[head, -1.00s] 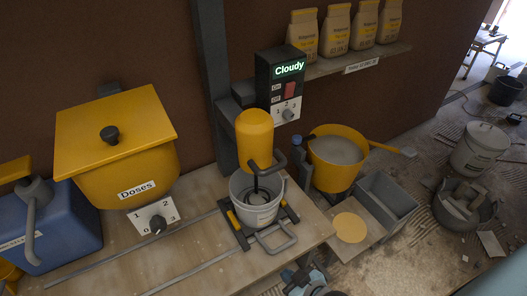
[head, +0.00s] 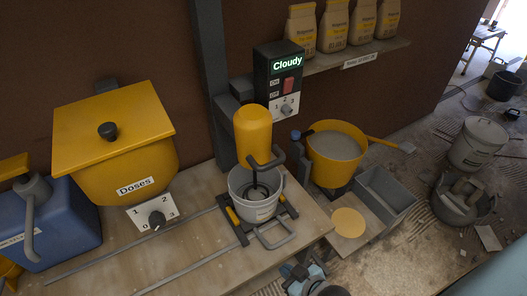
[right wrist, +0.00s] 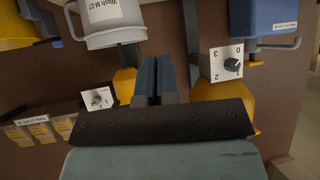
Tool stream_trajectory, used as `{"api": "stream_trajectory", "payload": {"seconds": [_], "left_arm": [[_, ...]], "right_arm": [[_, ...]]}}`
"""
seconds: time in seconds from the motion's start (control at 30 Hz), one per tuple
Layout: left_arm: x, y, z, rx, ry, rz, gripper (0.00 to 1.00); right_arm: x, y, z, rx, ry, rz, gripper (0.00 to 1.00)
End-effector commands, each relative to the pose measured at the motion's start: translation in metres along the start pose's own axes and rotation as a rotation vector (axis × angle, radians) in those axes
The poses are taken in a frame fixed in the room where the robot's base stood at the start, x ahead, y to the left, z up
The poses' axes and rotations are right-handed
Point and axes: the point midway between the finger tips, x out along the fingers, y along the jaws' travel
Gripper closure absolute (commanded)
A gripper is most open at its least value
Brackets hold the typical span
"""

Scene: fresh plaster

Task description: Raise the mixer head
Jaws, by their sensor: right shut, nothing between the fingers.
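The yellow mixer head (head: 253,135) hangs upright on its stand, with a dark bent handle (head: 266,160) at its lower front. Its dark paddle reaches down into a pale bucket (head: 240,186) on the bench. My right gripper (head: 300,271) is at the bottom of the head view, below and in front of the bucket, apart from the handle. In the right wrist view its fingers (right wrist: 159,80) are together and empty. The bucket, labelled Wash M-27, also shows in the right wrist view (right wrist: 108,38). My left gripper is not in view.
A control box (head: 288,68) reading Cloudy is on the wall behind the mixer head. A yellow Doses hopper (head: 115,165) with a dial stands left. A yellow tub (head: 322,170) and grey bin (head: 384,205) stand right. A grey loop handle (head: 280,241) sticks out before the bucket.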

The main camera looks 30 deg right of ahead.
Motion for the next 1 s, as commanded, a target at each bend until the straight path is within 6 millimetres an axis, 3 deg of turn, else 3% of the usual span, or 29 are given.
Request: {"api": "stream_trajectory", "payload": {"seconds": [0.03,0.1,0.2,0.27,0.4,0.5,0.7,0.83,1.0], "left_arm": [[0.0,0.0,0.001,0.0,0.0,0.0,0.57],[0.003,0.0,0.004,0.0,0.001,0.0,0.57],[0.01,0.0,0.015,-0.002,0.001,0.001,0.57],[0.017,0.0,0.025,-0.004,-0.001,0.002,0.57],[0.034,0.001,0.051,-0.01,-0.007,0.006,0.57],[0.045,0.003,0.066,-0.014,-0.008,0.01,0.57],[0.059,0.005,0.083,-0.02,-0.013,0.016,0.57],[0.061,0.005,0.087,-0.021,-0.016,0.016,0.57],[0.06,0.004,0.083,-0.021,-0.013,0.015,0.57]], "right_arm": [[0.0,0.0,0.0,-0.005,0.003,0.0,0.86],[0.005,0.011,-0.003,-0.037,0.034,0.02,0.7],[0.021,0.049,-0.021,-0.166,0.161,0.09,0.52],[0.031,0.082,-0.04,-0.3,0.285,0.15,0.52],[0.04,0.152,-0.1,-0.728,0.621,0.266,0.52],[0.037,0.182,-0.132,-1.053,0.818,0.286,0.52],[0.03,0.215,-0.154,-1.55,1.011,0.212,0.52],[0.027,0.225,-0.156,-1.695,1.041,0.163,0.52],[0.032,0.221,-0.163,-1.729,1.047,0.147,0.52]]}}
